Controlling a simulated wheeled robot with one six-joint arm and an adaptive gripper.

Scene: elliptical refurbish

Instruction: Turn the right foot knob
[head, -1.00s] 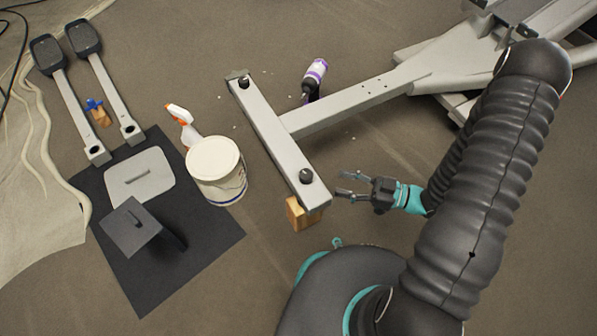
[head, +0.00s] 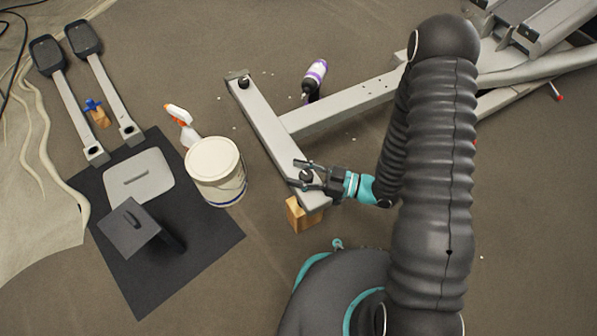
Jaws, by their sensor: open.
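The elliptical's grey frame has a crossbar (head: 265,130) with a dark foot knob at each end. The near knob (head: 306,175) sits on top of the crossbar's lower end. The far knob (head: 243,83) sits at the upper end. My gripper (head: 302,174) is open, with its two fingers reaching from the right, one on each side of the near knob. The fingers partly cover the knob, and I cannot tell whether they touch it.
A wooden block (head: 303,214) is under the crossbar's near end. A white bucket (head: 216,171), a spray bottle (head: 180,122) and a purple-labelled bottle (head: 314,77) stand nearby. A black mat (head: 205,245) and two pedal arms (head: 112,95) lie left.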

